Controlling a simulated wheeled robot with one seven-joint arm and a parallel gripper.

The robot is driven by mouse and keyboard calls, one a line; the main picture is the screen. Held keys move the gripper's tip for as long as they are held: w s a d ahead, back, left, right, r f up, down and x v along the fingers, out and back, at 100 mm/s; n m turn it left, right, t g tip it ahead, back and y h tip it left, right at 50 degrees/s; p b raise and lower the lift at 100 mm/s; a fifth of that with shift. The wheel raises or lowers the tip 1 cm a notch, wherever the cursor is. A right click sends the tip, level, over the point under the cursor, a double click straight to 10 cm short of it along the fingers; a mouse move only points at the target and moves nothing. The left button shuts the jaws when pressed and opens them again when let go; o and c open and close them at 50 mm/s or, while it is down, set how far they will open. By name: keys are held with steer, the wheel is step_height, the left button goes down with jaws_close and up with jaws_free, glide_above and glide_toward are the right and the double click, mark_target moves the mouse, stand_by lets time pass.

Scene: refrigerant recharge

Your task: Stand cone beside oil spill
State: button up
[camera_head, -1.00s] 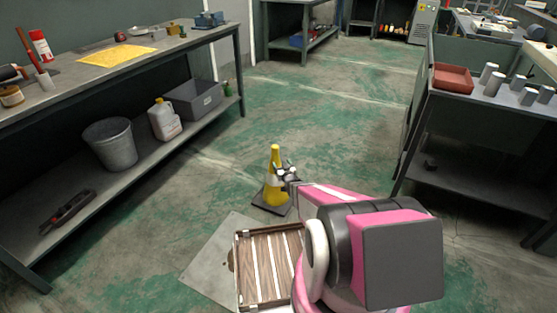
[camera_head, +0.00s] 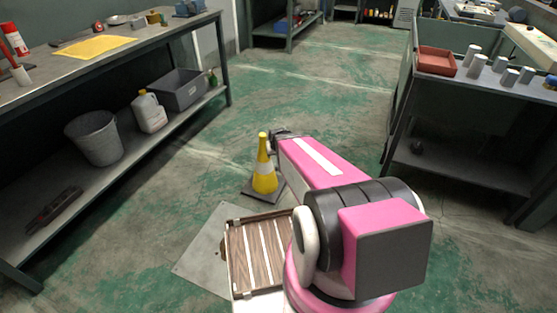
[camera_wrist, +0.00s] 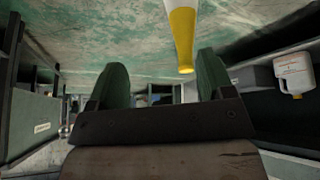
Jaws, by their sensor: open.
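A yellow cone (camera_head: 264,172) with a white band stands upright on a dark square base on the floor, in the middle of the head view. My gripper (camera_head: 284,135) is just right of the cone's tip, partly hidden by my pink arm. In the wrist view, which looks upside down, my gripper (camera_wrist: 162,78) is open with its two dark fingers apart and nothing between them. The cone (camera_wrist: 184,40) shows there beyond the fingers, nearer the right one, with its tip pointing down in the picture. I cannot make out an oil spill on the stained green floor.
A flat grey sheet (camera_head: 200,254) lies on the floor left of my base. A long workbench (camera_head: 110,60) with a bucket (camera_head: 96,138), a jug (camera_head: 149,112) and a grey bin (camera_head: 178,90) on its shelf runs along the left. A dark bench (camera_head: 455,125) stands right.

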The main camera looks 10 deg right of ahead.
steer(key=s+a+r+g, duration=0.2)
steer(key=s+r+g, duration=0.3)
steer(key=s, duration=0.7)
step_height(320, 180, up, 2)
steer(key=shift+s+a+r+g+y, duration=0.25)
steer(key=shift+s+g+y, duration=0.1)
steer(key=shift+g+y, duration=0.05)
steer(key=shift+r, duration=0.1)
